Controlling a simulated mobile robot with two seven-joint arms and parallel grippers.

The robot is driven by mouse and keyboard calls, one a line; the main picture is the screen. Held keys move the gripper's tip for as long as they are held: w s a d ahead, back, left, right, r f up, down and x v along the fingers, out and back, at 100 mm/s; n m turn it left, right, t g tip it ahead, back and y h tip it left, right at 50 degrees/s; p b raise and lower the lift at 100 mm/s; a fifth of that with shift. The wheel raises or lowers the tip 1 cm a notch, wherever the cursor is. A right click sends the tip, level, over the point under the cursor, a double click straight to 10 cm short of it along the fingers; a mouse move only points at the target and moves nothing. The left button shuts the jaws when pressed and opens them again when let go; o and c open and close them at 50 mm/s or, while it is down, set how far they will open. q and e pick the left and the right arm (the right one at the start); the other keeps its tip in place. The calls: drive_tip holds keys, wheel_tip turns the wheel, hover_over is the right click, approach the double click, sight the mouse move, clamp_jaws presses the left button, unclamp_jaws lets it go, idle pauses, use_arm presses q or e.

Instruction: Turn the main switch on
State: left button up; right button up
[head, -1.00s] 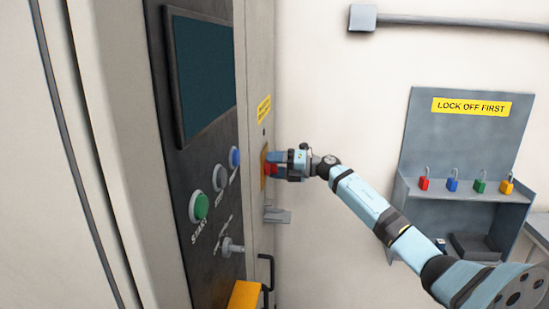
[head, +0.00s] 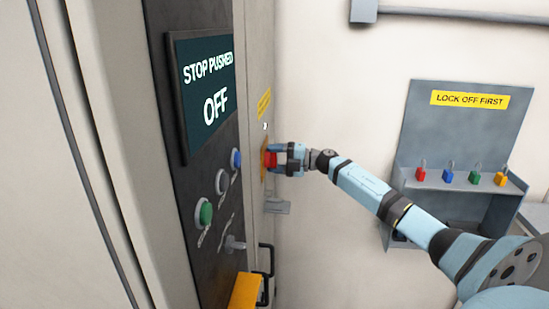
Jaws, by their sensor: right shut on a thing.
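The main switch (head: 270,160) is a red handle on a yellow plate, on the side face of the grey cabinet. My right gripper (head: 274,158) is shut on the red handle, with the arm reaching in from the right. The fingers hide part of the handle. The display (head: 207,92) on the cabinet front is lit and reads "STOP PUSHED OFF". My left gripper is not in view.
The front panel carries a green button (head: 205,213), a grey button (head: 222,182), a blue button (head: 236,160) and a grey knob (head: 234,243). A yellow part (head: 245,291) juts out below. A lock station (head: 455,135) with coloured padlocks is on the right wall.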

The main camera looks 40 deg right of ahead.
drive_tip(key=o, duration=0.9)
drive_tip(key=shift+s+d+f, duration=0.1)
drive_tip(key=shift+s+d, duration=0.15)
drive_tip(key=shift+d, duration=0.05)
drive_tip(key=shift+b+v, duration=1.85)
drive_tip(key=shift+v, duration=4.65)
drive_tip(key=shift+a, duration=0.1)
